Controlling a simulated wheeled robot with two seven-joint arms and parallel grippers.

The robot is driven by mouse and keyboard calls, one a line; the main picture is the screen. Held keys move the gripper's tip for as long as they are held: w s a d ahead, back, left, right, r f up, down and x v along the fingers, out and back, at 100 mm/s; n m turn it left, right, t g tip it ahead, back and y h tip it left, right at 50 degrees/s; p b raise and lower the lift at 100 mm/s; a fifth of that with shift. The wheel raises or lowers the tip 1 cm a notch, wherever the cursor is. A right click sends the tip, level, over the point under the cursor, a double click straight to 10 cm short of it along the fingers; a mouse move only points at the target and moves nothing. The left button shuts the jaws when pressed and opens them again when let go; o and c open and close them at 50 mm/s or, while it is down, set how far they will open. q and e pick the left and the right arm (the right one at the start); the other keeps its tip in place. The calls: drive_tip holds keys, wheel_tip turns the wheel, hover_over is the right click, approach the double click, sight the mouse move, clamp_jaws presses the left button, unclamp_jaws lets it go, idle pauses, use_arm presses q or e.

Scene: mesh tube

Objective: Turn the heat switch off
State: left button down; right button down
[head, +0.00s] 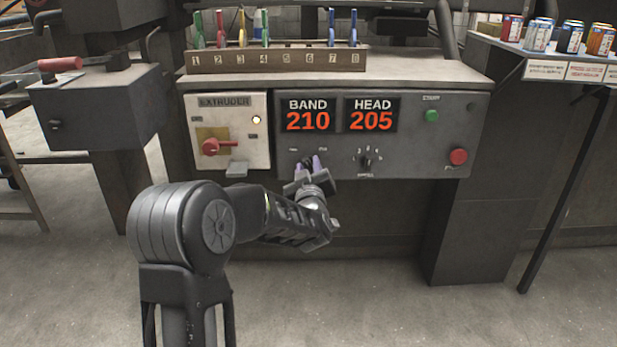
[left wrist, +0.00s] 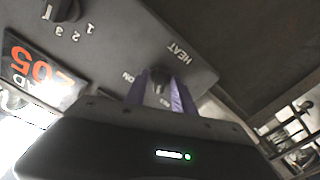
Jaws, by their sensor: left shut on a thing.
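The heat switch (left wrist: 160,73) is a small dark knob on the grey control panel (head: 400,153), with HEAT and ON lettering beside it in the left wrist view. My left gripper (head: 308,166) is at the lower left part of the panel, below the BAND display. In the left wrist view its purple fingers (left wrist: 160,90) stand on both sides of the switch and are shut on it. The fingers hide most of the switch in the head view, so I cannot tell its exact angle. My right gripper is not in view.
A red rotary handle (head: 212,147) sits on the EXTRUDER plate to the left. A selector knob (head: 366,161), a green button (head: 432,116) and a red button (head: 458,156) are to the right. A rack of tools (head: 275,60) stands above, with cans (head: 570,38) on a shelf.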

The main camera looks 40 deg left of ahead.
use_arm(q)
drive_tip(key=shift+f+n+b, duration=0.1)
drive_tip(key=shift+n+b, duration=0.55)
drive_tip(key=shift+n, duration=1.25)
drive_tip(key=c, duration=1.4)
unclamp_jaws()
drive_tip(key=shift+s+d, duration=0.1)
drive_tip(key=p+v, duration=0.2)
drive_tip(key=v, duration=0.5)
drive_tip(key=shift+s+d, duration=0.2)
drive_tip(key=shift+s, duration=0.05)
